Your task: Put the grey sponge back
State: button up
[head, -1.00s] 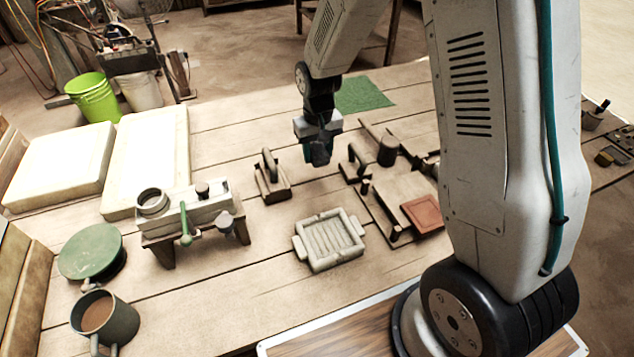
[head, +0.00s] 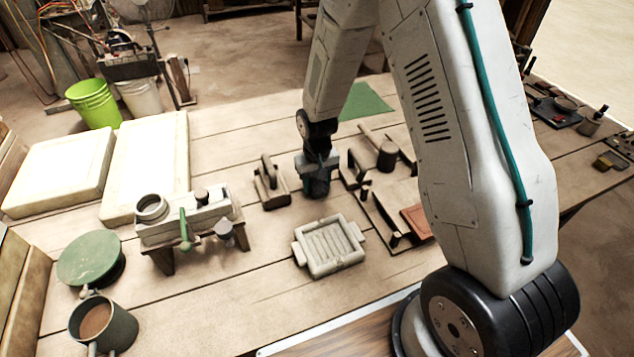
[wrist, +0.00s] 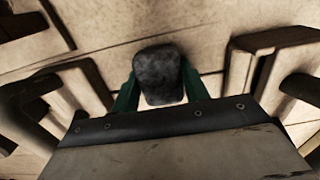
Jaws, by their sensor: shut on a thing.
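The grey sponge (wrist: 159,75) is dark and speckled in the wrist view. It sits between the two green fingers of my gripper (wrist: 160,88), which is shut on it. In the head view my gripper (head: 317,190) is low over the table, between a wooden block with a handle (head: 268,186) and the wooden press frame (head: 378,208). The sponge is hard to make out there. I cannot tell whether the sponge touches the table.
A pale ribbed tray (head: 328,246) lies in front of my gripper. A terracotta tile (head: 418,220) lies on the press frame at right. A green mat (head: 364,101) lies behind. A small bench with a green lever (head: 185,228) stands at left.

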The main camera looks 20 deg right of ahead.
jog(key=o, duration=0.9)
jog(key=shift+f, duration=0.1)
notch_tip(320, 180, up, 13)
notch_tip(320, 180, up, 8)
jog(key=f, duration=0.1)
send_over(317, 182)
jog(key=s, duration=0.4)
jog(key=shift+t, duration=0.6)
jog(key=s+d+r, duration=0.1)
jog(key=s+r, duration=0.4)
jog(key=s, duration=0.3)
jog(key=s+d+r, duration=0.1)
jog(key=s+r, duration=0.3)
jog(key=s, duration=0.5)
jog(key=s+d+r, duration=0.1)
jog(key=s+r, duration=0.4)
jog(key=s, duration=0.4)
jog(key=shift+r, duration=0.35)
